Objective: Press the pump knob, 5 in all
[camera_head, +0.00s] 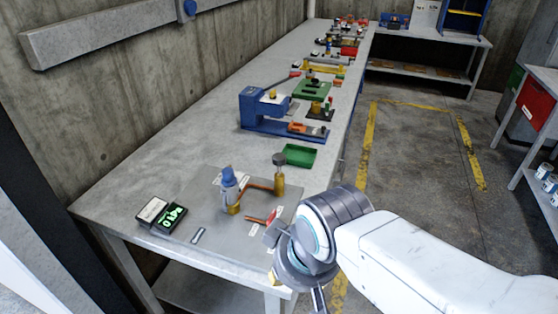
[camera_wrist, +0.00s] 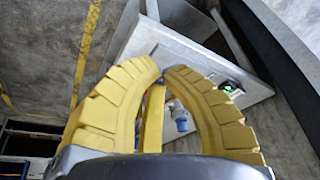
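A brass post with a dark round knob (camera_head: 280,159) on top stands upright on a grey plate (camera_head: 208,212) at the bench's near end. A blue-topped fitting (camera_head: 229,178) stands to its left, joined by a copper-coloured pipe. I cannot tell for certain which top is the pump knob. A small gauge with green digits (camera_head: 172,217) lies at the left; its reading is unclear. My gripper (camera_head: 272,253) hangs by the bench's near right corner, apart from the knob. In the wrist view its yellow fingers (camera_wrist: 162,70) nearly meet at the tips. The blue-topped fitting (camera_wrist: 180,118) shows partly behind them.
The grey bench (camera_head: 160,165) runs away along the concrete wall. A green tray (camera_head: 298,157) and a blue machine (camera_head: 265,110) stand beyond the plate. Several small devices line the far bench.

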